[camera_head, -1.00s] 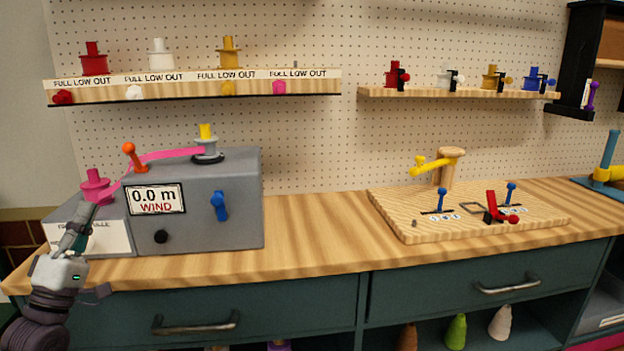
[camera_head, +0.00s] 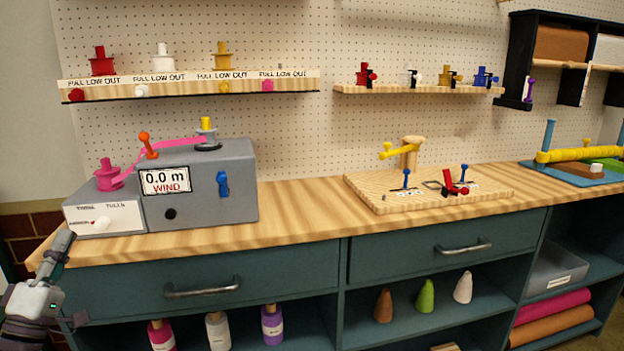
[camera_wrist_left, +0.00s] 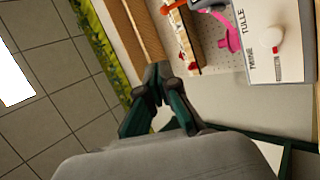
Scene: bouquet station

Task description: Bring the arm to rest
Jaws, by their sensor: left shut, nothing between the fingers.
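My left gripper (camera_head: 58,250) is at the lower left in the head view, in front of the counter's left end. It is shut and empty, its fingers pointing up. It stands apart from the grey winding machine (camera_head: 238,190) and the white-fronted tulle box (camera_head: 103,221). In the left wrist view its closed fingertips (camera_wrist_left: 158,80) are in the middle, with nothing between them. The tulle box (camera_wrist_left: 270,70) shows at the upper right there. My right gripper is not in view.
The wooden counter (camera_head: 300,207) is clear between the winding machine and the wooden lever board (camera_head: 365,190). Shelves with spools (camera_head: 103,64) hang on the pegboard. Drawers with handles (camera_head: 202,289) and open shelves with bottles (camera_head: 217,331) and cones (camera_head: 425,297) lie below.

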